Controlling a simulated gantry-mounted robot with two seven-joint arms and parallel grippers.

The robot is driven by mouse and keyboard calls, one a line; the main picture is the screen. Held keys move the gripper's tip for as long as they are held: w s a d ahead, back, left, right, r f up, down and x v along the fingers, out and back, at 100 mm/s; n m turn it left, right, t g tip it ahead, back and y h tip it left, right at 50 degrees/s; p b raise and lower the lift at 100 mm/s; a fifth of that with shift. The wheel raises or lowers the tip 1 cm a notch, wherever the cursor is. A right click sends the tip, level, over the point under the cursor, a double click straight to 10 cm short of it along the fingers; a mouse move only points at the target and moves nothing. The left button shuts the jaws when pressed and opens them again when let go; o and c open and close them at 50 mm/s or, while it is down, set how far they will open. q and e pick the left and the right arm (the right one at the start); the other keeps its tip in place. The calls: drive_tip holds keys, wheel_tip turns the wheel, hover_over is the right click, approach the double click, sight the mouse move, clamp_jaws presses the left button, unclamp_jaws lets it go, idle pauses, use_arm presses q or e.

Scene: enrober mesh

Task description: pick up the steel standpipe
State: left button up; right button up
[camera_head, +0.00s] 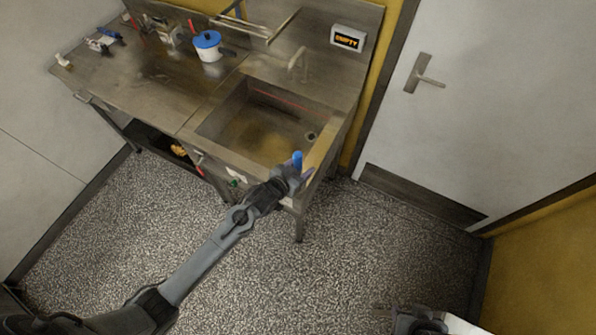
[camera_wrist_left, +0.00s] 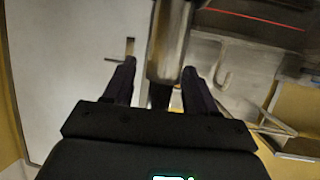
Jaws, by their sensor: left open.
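In the head view my left gripper (camera_head: 298,172) is at the front right corner of the sink (camera_head: 225,112). A small blue piece (camera_head: 297,158) shows at its tip. The standpipe cannot be made out there. Part of my right arm shows at the bottom right; its jaws are unclear.
A white pot with a blue lid (camera_head: 207,46) stands on the steel counter (camera_head: 130,75) left of the sink. A display reading EMPTY (camera_head: 348,38) is behind the sink. A door with a lever handle (camera_head: 425,80) is at right. The speckled floor is clear.

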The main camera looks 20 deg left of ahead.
use_arm(q)
drive_tip(key=shift+w+f, duration=0.1)
drive_tip(key=shift+w, duration=0.05)
drive_tip(key=shift+c, duration=0.5)
drive_tip(key=c, duration=1)
clamp_jaws()
